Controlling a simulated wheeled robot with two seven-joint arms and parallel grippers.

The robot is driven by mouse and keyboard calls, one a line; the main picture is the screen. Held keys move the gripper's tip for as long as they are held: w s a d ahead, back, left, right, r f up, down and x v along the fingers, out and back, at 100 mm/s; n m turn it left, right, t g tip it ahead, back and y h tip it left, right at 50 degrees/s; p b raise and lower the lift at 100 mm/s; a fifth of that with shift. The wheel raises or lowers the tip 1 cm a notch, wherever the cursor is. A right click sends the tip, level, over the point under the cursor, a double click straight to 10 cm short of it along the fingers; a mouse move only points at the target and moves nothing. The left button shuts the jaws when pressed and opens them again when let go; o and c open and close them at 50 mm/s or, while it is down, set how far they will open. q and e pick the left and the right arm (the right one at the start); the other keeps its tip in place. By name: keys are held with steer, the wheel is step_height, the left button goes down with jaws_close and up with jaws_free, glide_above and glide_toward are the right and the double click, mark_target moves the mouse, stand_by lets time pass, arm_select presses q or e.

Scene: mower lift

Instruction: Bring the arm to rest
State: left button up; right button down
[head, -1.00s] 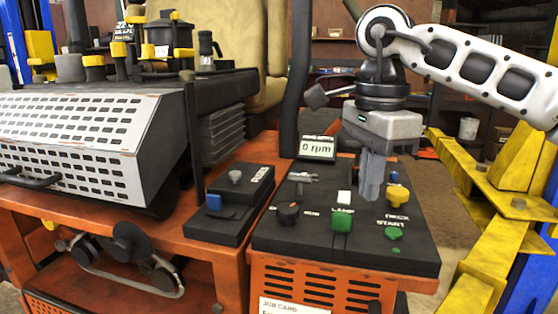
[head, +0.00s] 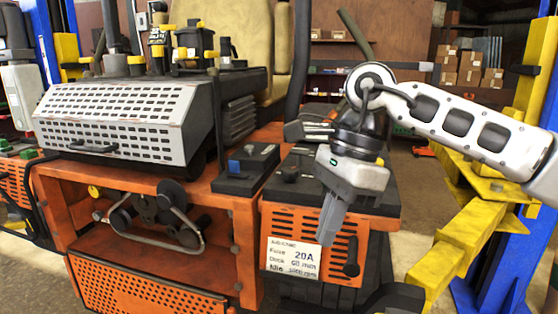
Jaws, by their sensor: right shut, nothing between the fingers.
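My right arm (head: 455,118) comes in from the right edge. My right gripper (head: 331,222) is shut and empty, pointing down in front of the orange mower's control box (head: 385,205), near its front edge and apart from the knobs. The gripper hides much of the panel top, so its switches and display are mostly covered. A black knob (head: 288,172) shows at the panel's left. My left gripper is not in view.
The orange mower frame (head: 235,225) with its perforated grey cover (head: 115,110) fills the left. A job card (head: 292,257) hangs on the box front. A yellow lift arm (head: 455,245) and blue post (head: 535,225) stand at the right. Boxes (head: 470,65) sit behind.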

steer(key=s+a+f+m+g+y, duration=0.1)
steer(key=s+a+m+g+y, duration=0.2)
steer(key=s+a+y, duration=0.4)
steer(key=s+a+f+m+g+y, duration=0.2)
steer(key=a+m+y, duration=0.1)
steer(key=a+y, duration=0.4)
steer(key=w+d+f+m+t+h, duration=0.2)
steer(key=w+d+f+m+t, duration=0.15)
steer(key=m+t, duration=0.65)
steer(key=w+d+f+m+t+h, duration=0.1)
steer(key=w+d+f+m+t, duration=0.3)
steer(key=m, duration=1)
steer(key=d+f+m+t+h, duration=0.2)
steer(key=f+m+t, duration=0.3)
steer(key=m+t, duration=0.6)
steer(key=s+d+f+m+g+h, duration=0.4)
steer(key=s+d+f+m, duration=0.2)
steer(key=f, duration=0.5)
steer(key=s+d+f+m+g+h, duration=0.4)
steer(key=s+d+f+m+h, duration=0.1)
steer(key=s+f, duration=0.4)
step_height(320, 180, down, 3)
steer(key=d+m, duration=0.1)
steer(key=m, duration=0.1)
steer(key=shift+d+r+m, duration=0.2)
steer(key=shift+m, duration=0.1)
